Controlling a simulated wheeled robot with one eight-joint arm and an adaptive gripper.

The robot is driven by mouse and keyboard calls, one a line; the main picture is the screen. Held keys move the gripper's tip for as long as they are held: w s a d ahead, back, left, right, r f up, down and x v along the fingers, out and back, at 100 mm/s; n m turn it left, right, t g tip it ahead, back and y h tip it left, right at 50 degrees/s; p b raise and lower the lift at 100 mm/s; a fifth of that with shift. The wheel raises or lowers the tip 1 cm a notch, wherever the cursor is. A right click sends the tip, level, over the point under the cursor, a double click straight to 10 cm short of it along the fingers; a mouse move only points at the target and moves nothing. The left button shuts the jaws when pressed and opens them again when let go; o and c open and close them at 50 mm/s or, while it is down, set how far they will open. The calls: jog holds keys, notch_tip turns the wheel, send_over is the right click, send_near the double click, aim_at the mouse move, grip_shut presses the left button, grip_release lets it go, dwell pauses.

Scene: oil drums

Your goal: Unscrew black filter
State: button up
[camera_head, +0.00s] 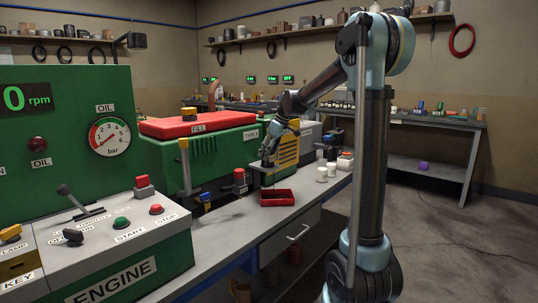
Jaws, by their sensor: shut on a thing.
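My gripper (268,155) is at the front of the green engine, beside a yellow slotted panel (288,152) and above a red tray (277,203). It points down and is shut on a small dark thing, which appears to be the black filter. The filter's outline merges with the dark fingers, and its thread and seat cannot be made out. The tray is on the grey bench below and looks empty.
A red-topped dark part (239,179) stands left of the gripper. White cups (327,171) stand to the right on the bench. A yellow-topped dipstick (184,158) and the control console (105,240) are further left. Open floor lies at right.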

jog(key=shift+n, duration=0.5)
jog(key=n+g, duration=0.2)
jog(key=n, duration=0.1)
jog(key=shift+n, duration=0.3)
jog(key=shift+n+g, duration=0.5)
jog(key=shift+n, duration=0.8)
jog(key=shift+n+g, duration=0.3)
jog(key=shift+n, duration=0.4)
jog(key=n, duration=0.2)
jog(key=n+g+h, duration=0.1)
jog(key=n, duration=0.2)
jog(key=shift+g, duration=0.3)
